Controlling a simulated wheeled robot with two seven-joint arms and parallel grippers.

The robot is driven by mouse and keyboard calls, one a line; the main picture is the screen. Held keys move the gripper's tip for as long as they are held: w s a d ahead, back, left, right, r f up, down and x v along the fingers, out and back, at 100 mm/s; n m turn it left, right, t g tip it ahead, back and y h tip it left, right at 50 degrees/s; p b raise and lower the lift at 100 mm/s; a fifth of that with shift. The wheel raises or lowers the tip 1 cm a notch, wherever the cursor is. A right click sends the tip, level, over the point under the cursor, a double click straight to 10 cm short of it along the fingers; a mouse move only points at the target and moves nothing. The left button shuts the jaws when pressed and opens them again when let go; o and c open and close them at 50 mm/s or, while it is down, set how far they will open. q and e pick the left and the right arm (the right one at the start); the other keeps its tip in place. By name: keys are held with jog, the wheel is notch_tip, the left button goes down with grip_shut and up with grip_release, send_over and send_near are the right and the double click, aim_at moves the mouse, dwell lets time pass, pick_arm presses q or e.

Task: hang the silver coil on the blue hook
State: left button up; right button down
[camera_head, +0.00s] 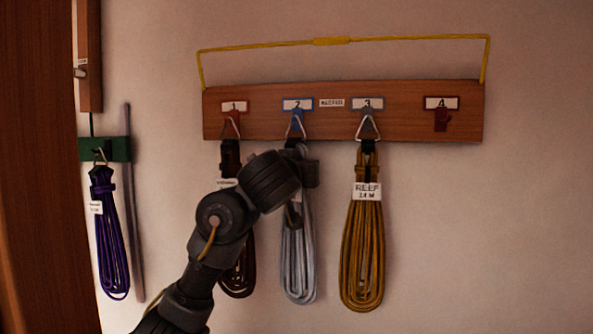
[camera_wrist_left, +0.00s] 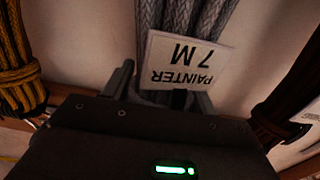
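The silver coil (camera_head: 298,255) hangs below the blue hook (camera_head: 297,110) at position 2 on the wooden board. Its metal ring (camera_head: 296,127) is up at the blue hook and looks to be over it. My left gripper (camera_head: 306,168) is at the coil's upper end and hides part of it. In the left wrist view the silver cords (camera_wrist_left: 185,20) and a white tag reading PAINTER 7 M (camera_wrist_left: 188,68) lie at my left gripper's fingers (camera_wrist_left: 162,93), one on each side. Whether they press on the coil is hidden. My right gripper is out of view.
A dark brown coil (camera_head: 237,265) hangs on the red hook (camera_head: 233,110), partly behind my left arm. A golden coil (camera_head: 362,240) hangs on the grey hook (camera_head: 368,112). The dark red hook (camera_head: 441,120) is empty. A purple coil (camera_head: 110,240) hangs on a green board (camera_head: 120,149) at left.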

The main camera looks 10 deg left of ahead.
pick_arm(q)
jog(key=o, duration=0.5)
jog(key=shift+s, duration=0.1)
